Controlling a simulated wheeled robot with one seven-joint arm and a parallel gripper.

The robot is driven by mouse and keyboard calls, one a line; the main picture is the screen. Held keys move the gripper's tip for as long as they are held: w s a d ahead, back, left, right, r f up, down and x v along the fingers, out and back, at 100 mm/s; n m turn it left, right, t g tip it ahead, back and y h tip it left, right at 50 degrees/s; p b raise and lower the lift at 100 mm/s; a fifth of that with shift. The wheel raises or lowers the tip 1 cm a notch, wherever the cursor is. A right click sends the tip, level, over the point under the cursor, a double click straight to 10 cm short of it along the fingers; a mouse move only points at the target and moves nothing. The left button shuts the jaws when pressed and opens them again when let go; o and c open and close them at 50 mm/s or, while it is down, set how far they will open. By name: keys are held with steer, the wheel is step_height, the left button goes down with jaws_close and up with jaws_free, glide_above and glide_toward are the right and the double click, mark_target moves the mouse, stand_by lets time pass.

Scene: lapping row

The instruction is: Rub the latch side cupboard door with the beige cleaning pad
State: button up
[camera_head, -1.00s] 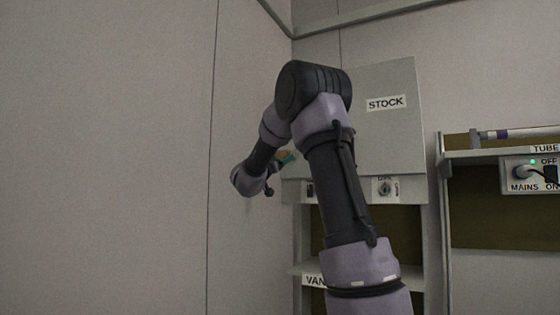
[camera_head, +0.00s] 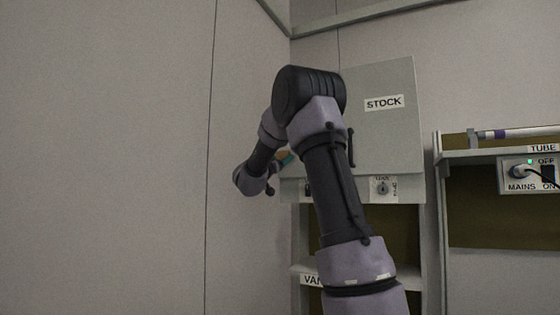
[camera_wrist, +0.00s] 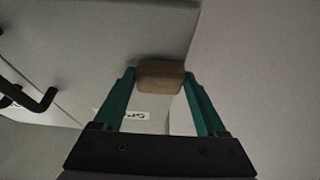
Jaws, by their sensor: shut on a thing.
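My gripper (camera_wrist: 160,102) shows in the wrist view with its two teal fingers shut on the beige cleaning pad (camera_wrist: 160,76). The pad looks brownish and sits between the fingertips. Beyond it is a flat grey cupboard door (camera_wrist: 110,35); I cannot tell whether the pad touches it. In the head view the grey cupboard door (camera_head: 385,125) bears a STOCK label, and my arm covers its left part. A dark upright handle (camera_head: 351,148) shows beside the arm, and black handles (camera_wrist: 40,100) show at left in the wrist view. My gripper (camera_head: 287,158) is mostly hidden in the head view.
Below the door are a panel with a round knob or lock (camera_head: 383,188) and open shelves. A plain wall (camera_head: 245,130) stands close left of my gripper. At right, another shelf (camera_head: 490,153) holds a tube and a MAINS switch box (camera_head: 526,174).

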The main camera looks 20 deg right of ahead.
steer(key=shift+s+d, duration=2.35)
steer(key=shift+s, duration=0.65)
steer(key=shift+w+a, duration=1.25)
steer(key=shift+w, duration=0.25)
steer(key=shift+w+a, duration=1.2)
steer(key=shift+w, duration=0.3)
steer(key=shift+s, duration=0.1)
steer(key=shift+s+a, duration=0.9)
steer(key=shift+a, duration=0.3)
steer(key=shift+s+a, duration=0.9)
steer(key=shift+a, duration=0.25)
steer(key=shift+a, duration=0.1)
steer(key=shift+s+a, duration=0.95)
steer(key=shift+a, duration=0.15)
